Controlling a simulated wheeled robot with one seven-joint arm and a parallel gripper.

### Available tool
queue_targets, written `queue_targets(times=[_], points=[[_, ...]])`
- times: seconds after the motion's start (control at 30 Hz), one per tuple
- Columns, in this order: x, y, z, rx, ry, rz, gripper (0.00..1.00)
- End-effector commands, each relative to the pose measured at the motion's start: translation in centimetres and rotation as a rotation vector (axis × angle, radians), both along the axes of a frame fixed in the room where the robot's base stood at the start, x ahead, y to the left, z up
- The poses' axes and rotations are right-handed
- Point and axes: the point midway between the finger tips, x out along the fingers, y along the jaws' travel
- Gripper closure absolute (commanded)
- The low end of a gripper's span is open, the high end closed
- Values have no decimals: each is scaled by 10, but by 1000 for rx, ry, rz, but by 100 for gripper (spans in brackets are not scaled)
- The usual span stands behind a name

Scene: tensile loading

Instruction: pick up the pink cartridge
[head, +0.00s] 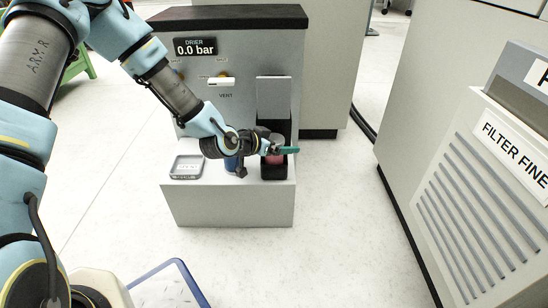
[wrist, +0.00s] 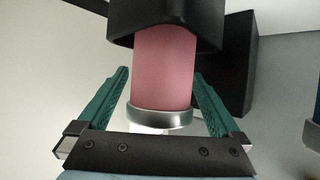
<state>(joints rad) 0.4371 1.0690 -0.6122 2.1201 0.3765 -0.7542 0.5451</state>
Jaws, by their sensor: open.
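The pink cartridge (wrist: 164,72) is a pink cylinder with a silver metal ring at one end. In the wrist view its other end goes into a black holder (wrist: 166,18). My gripper (wrist: 160,85) is open, with one green finger on each side of the cartridge and a visible gap at both sides. In the head view my gripper (head: 288,150) is at the drier's black holder, and only a small part of the cartridge (head: 276,138) shows behind it. Whether the fingers touch it cannot be told there.
The grey drier (head: 240,60) reads 0.0 bar and has a vent knob. Its front ledge (head: 230,208) carries a shallow grey tray (head: 186,174) and a blue cylinder (head: 233,164) partly behind my wrist. A filter cabinet (head: 470,200) stands at right.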

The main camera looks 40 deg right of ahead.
Motion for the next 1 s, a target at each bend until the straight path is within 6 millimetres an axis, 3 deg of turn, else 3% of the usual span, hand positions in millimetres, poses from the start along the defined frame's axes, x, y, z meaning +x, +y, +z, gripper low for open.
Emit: queue_targets(times=[0.07,0.9,1.0], points=[[0,0,0,0,0,0,0],[0,1,0,0,-1,0,94],[0,1,0,0,-1,0,100]])
